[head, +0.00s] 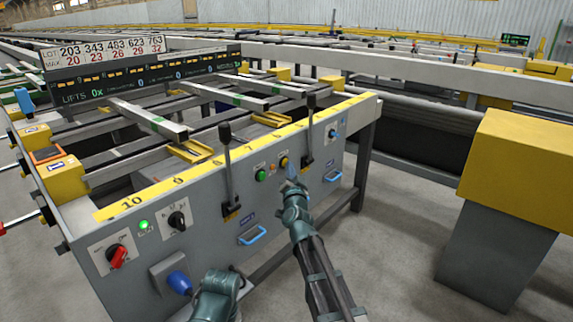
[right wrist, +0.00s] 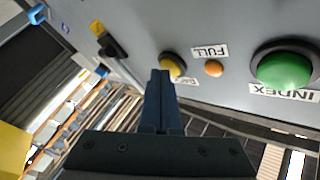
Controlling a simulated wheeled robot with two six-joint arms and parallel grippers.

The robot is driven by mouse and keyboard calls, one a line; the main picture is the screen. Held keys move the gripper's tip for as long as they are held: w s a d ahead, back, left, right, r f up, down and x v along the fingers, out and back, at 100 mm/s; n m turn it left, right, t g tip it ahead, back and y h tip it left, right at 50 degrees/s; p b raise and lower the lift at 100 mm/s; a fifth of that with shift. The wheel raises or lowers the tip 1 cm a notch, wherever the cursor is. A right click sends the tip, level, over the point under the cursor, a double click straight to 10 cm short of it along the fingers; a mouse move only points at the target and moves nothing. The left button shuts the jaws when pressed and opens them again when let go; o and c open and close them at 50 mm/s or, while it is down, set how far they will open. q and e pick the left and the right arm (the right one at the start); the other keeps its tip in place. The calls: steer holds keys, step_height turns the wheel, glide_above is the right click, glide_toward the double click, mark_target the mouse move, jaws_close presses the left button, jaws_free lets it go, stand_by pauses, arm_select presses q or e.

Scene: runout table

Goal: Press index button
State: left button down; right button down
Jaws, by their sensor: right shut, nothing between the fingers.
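The green index button (right wrist: 283,68) is on the grey panel, with an upside-down INDEX label beside it. It also shows in the head view (head: 261,175), left of my right gripper (head: 291,175). In the right wrist view, the right gripper's fingers (right wrist: 160,77) are shut and empty. Their tips appear close to the yellow button (right wrist: 173,65) and to the left of the index button. I cannot tell whether they touch the panel. Part of my left arm shows at the bottom of the head view, but its fingers do not.
An orange lamp (right wrist: 213,68) labelled FULL sits between the yellow and green buttons. Black levers (head: 226,150) and (head: 309,125) rise from the panel on either side. A blue handle (head: 252,235) lies below. A yellow-topped pedestal (head: 515,165) stands at right, with open floor between.

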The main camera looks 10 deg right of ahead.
stand_by(0.6)
steer(key=shift+s+d, duration=0.45)
steer(key=shift+s, duration=0.2)
steer(key=shift+s+d, duration=0.8)
steer(key=shift+s, duration=0.2)
steer(key=shift+s+d, duration=0.75)
steer(key=shift+s, duration=0.2)
